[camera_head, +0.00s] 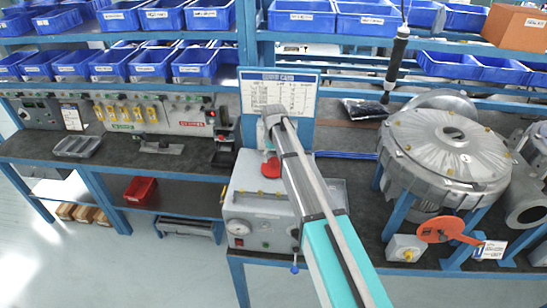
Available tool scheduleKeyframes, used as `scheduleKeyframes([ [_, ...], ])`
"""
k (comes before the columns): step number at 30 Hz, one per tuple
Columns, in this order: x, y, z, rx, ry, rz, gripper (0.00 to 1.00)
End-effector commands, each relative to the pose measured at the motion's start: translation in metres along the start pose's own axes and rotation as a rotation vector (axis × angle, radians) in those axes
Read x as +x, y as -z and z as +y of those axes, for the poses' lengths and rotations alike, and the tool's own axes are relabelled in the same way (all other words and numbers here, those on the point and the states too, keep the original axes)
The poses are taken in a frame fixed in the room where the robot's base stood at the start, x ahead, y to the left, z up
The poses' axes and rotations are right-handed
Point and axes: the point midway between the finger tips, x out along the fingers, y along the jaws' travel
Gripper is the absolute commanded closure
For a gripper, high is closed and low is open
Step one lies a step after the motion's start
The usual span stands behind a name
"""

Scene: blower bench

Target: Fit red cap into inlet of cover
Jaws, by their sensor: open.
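The cover is a large round grey metal housing (432,165) on blue legs at the right of the bench. Its inlet (453,132) is the round opening near the middle of its top. A red cap (271,169) shows at the top of the grey box, partly hidden by my arm. My gripper (269,153) is at the end of my arm, just above the red cap in the picture. It is open, small and partly hidden by my arm, and I cannot tell whether it touches the cap.
The grey box (245,215) has a gauge on its front. A dark tool (397,62) hangs left of the cover. An orange-red disc (440,230) with a tag stands in front of the cover. Blue bins (302,20) fill the shelves behind. Bare bench (345,180) shows between box and cover.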

Motion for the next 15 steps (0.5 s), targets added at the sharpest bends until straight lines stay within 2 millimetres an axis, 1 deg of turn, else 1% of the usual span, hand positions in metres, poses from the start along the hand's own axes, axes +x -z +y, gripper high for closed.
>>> scheduleKeyframes([
  [8, -0.004, 0.0, 0.0, 0.0, 0.0, 0.0, 0.17],
  [15, -0.017, 0.0, 0.0, 0.0, 0.0, 0.0, 0.17],
])
